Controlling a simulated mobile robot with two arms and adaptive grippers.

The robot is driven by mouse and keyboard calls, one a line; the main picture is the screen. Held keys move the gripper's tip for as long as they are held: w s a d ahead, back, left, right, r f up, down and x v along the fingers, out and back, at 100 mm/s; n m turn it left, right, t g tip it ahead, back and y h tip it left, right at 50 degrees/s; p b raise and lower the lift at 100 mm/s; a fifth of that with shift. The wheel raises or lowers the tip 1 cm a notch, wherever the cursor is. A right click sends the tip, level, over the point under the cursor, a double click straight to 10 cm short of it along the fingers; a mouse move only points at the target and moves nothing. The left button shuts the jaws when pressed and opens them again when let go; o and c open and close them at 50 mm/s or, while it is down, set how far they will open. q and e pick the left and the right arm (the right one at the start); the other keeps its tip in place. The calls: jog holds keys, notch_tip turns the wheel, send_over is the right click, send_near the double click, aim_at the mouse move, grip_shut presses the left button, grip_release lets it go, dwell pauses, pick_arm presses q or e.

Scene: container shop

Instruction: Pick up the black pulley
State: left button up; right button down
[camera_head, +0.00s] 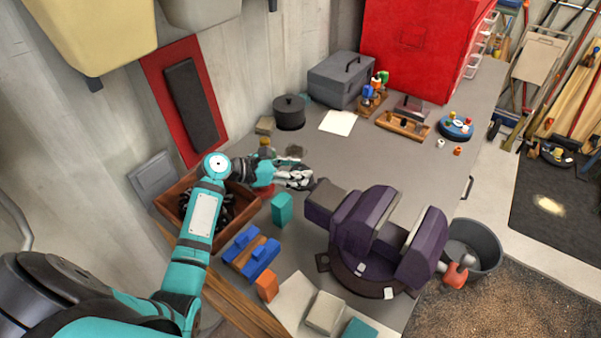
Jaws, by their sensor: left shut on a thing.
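My left arm comes in from the left over the bench, and my left gripper (299,179) is above the bench top, just left of the purple vise (365,235). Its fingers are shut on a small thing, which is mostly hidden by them. It appears to be the black pulley, but its shape cannot be made out. My right gripper is not in view.
A teal block (282,209), blue blocks (262,258) and an orange block (266,286) lie in front of the gripper. A black lidded pot (289,113), grey toolbox (339,82) and red cabinet (420,45) stand behind. The bench's right middle is clear.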

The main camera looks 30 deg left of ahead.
pick_arm(q)
jog(key=shift+w+a+r, duration=0.15)
jog(key=shift+a+r, duration=0.1)
jog(key=shift+a, duration=0.05)
